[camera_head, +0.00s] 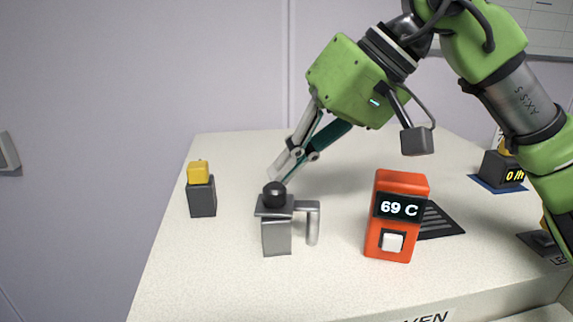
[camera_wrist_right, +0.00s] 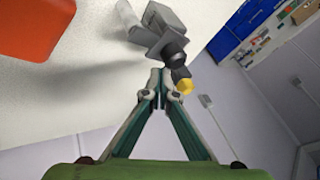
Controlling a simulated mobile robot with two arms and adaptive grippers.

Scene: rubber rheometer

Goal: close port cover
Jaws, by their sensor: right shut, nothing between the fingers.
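A grey metal port fitting (camera_head: 277,238) stands on the white top of the oven, with a bent side pipe (camera_head: 312,225) on its right. A flat grey cover plate (camera_head: 268,211) with a round black knob (camera_head: 274,194) sits at its top. I cannot tell whether the cover is fully seated. My right gripper (camera_head: 283,172) is shut and empty, pointing down and left, its tips close above and behind the knob. In the right wrist view, the shut fingertips (camera_wrist_right: 160,78) are just beside the black knob (camera_wrist_right: 174,50); contact is unclear. My left gripper is out of view.
An orange display unit (camera_head: 402,183) reading 69 C stands right of the fitting, beside a dark vent grille (camera_head: 440,220). A dark block (camera_head: 202,198) with a yellow top (camera_head: 198,172) stands to the left. Another dark device (camera_head: 503,170) is at right. The front left surface is clear.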

